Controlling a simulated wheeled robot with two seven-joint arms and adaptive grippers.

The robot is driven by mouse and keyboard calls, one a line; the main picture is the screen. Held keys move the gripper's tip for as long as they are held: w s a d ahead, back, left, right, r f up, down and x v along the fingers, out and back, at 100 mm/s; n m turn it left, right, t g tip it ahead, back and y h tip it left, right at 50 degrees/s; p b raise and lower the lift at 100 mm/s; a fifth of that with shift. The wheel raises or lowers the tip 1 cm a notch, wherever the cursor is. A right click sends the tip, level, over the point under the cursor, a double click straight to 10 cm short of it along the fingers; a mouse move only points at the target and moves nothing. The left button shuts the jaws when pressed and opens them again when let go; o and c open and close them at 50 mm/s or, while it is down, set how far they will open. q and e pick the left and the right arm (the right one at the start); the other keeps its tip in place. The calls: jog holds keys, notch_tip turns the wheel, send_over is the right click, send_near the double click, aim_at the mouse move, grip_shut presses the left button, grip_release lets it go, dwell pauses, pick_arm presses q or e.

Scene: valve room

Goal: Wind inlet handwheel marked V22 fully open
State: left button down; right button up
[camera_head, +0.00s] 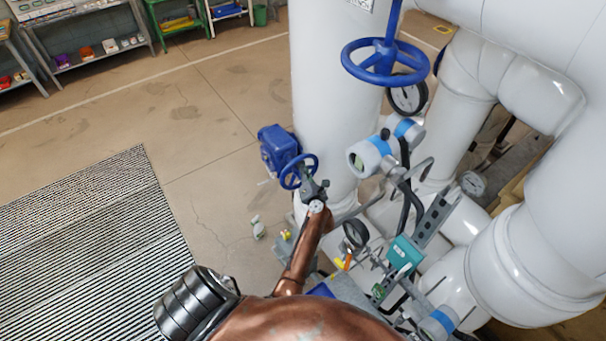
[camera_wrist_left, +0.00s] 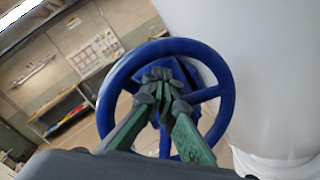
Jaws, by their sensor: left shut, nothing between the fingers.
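A small blue handwheel (camera_head: 286,177) stands at the side of a thick white vertical pipe, around the middle of the head view. In the left wrist view the blue handwheel (camera_wrist_left: 228,95) fills the centre, its rim and spokes seen face on. My left gripper (camera_head: 315,189) is right at this small wheel. Its green and grey fingers (camera_wrist_left: 164,88) are closed together in front of the wheel's hub, inside the rim's outline. Nothing shows between them. I cannot tell whether the fingertips touch the wheel. No V22 tag is readable. My right gripper is not in view.
A larger blue handwheel (camera_head: 346,65) is higher on the white pipe (camera_head: 327,90), beside a dial gauge (camera_head: 408,97). Small pipes, gauges and a teal box (camera_head: 404,252) crowd the right. A blue box-like object (camera_head: 277,148) is behind the small wheel. Floor on the left is open.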

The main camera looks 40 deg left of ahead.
aim_at(295, 171)
pick_arm(q)
jog(key=shift+s+a, duration=0.1)
jog(key=shift+s+a+f, duration=0.1)
jog(key=shift+s+f, duration=0.05)
jog(key=shift+s, duration=0.25)
jog(key=shift+s+a, duration=0.1)
jog(key=shift+s, duration=0.3)
jog(key=shift+s+a+f, duration=0.1)
jog(key=shift+s+f, duration=0.05)
jog(key=shift+s, duration=0.25)
jog(key=shift+s+a+f, duration=0.1)
jog(key=shift+s, duration=0.25)
